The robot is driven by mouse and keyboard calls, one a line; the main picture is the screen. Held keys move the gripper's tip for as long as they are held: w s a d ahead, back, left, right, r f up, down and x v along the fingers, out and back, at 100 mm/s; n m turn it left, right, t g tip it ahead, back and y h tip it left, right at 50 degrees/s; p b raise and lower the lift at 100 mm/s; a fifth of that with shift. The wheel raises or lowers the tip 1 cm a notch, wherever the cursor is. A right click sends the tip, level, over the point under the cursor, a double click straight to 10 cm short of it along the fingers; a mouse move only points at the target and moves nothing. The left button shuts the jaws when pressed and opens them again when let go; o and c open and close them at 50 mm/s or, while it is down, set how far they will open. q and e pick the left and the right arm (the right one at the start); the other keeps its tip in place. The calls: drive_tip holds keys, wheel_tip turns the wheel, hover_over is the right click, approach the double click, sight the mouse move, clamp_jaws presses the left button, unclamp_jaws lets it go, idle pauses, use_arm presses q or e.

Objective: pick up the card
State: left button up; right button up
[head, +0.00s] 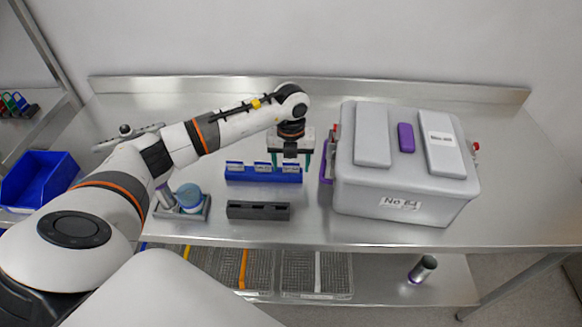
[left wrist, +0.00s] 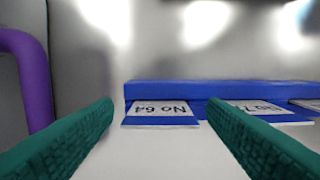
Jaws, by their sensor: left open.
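The blue card holder (head: 262,176) stands on the steel table with several cards in a row. My left gripper (head: 290,160) is open above the right end of the holder in the head view. In the left wrist view, a card labelled "No 64" (left wrist: 160,110), seen upside down, sits in the holder (left wrist: 225,88) between the two green fingers (left wrist: 160,116). Neither finger visibly touches it. Another card (left wrist: 260,108) sits to the right, partly behind the right finger. My right gripper is not in view.
A grey box (head: 400,190) labelled "No 64" stands close right of the gripper; its purple handle (left wrist: 30,85) shows at left in the wrist view. A dark slotted block (head: 258,210) lies in front. A blue-lidded jar (head: 189,195) stands left. The table right of the box is clear.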

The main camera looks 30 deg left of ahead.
use_arm(q)
drive_tip(key=c, duration=1)
drive_tip(key=shift+r, duration=0.1)
drive_tip(key=shift+c, duration=0.2)
